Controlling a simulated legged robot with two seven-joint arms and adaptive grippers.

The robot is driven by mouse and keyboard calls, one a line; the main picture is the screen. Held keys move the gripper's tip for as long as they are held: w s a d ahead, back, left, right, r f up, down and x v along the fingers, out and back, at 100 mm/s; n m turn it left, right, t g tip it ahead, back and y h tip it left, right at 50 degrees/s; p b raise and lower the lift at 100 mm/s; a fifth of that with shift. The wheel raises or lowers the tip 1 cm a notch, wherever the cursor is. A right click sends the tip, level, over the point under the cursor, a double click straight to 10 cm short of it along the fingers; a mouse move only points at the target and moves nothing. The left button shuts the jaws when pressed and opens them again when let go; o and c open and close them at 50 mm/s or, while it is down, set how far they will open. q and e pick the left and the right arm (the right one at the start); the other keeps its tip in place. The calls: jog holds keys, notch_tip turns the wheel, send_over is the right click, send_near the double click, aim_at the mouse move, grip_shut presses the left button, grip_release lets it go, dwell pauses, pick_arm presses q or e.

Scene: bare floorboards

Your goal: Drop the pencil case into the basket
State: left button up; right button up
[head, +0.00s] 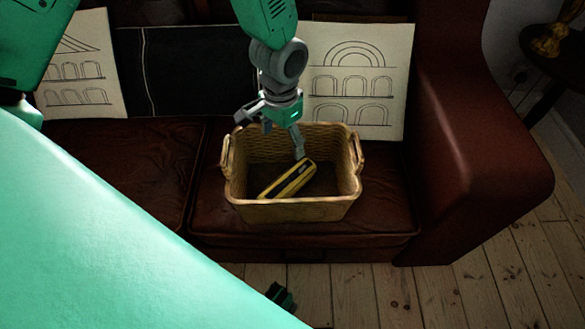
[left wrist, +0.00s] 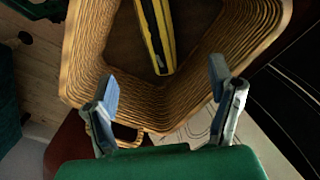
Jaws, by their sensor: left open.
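The wicker basket (head: 295,211) stands upright on the brown sofa seat, with a looped handle at each end. The yellow and black pencil case (head: 288,180) lies inside it, tilted. My left gripper (head: 271,137) is open above the rear of the basket, one finger reaching down inside near the pencil case's upper end. In the left wrist view, the open fingers (left wrist: 163,84) are apart with nothing between them. There the pencil case (left wrist: 157,35) lies beyond them on the basket (left wrist: 88,45) floor. I do not see my right gripper.
The dark red sofa arm (head: 465,130) rises right of the basket. Drawn white panels (head: 360,80) and a dark cushion (head: 190,70) lean on the backrest. Seat room (head: 120,165) is free at left. A small dark table (head: 555,65) stands at far right.

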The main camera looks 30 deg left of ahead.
pick_arm(q)
notch_tip(320, 180, up, 10)
dwell(0.3)
dwell(0.4)
